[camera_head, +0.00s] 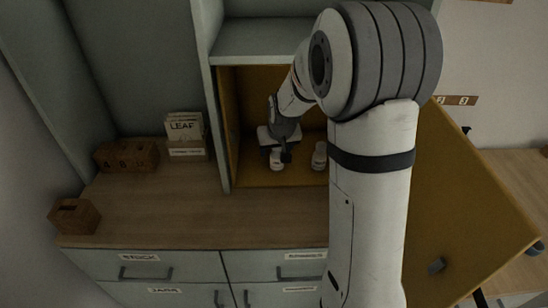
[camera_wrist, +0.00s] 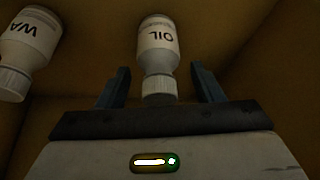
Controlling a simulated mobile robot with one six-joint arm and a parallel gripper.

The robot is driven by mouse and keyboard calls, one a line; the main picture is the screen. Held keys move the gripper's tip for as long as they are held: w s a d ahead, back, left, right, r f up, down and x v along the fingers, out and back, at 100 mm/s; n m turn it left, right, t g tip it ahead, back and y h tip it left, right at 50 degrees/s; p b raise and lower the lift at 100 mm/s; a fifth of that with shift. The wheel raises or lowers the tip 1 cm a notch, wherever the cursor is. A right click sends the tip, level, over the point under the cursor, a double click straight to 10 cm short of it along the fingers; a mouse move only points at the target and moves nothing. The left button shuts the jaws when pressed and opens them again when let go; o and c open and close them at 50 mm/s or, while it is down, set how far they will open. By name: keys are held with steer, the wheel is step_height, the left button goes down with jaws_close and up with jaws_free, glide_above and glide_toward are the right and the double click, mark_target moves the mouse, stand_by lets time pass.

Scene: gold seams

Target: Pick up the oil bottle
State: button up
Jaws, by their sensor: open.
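The oil bottle (camera_wrist: 158,45) is a white bottle with a white ribbed cap, labelled OIL, and appears upside down in the wrist view. My gripper (camera_wrist: 161,75) is open, with one dark finger on each side of the bottle's cap end. In the head view my gripper (camera_head: 284,148) reaches into the open yellow-brown cabinet, at a white bottle (camera_head: 277,161) that appears to be the oil bottle. My gripper partly hides it there.
A second white bottle labelled WA (camera_wrist: 28,45) stands beside it; it also shows in the head view (camera_head: 320,156). The cabinet door (camera_head: 465,215) hangs open at right. Brown boxes (camera_head: 127,156) and a LEAF box (camera_head: 185,127) stand left on the counter (camera_head: 150,215), whose front is clear.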

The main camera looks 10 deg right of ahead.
steer(key=c, duration=1)
steer(key=shift+c, duration=0.4)
steer(key=shift+r, duration=0.15)
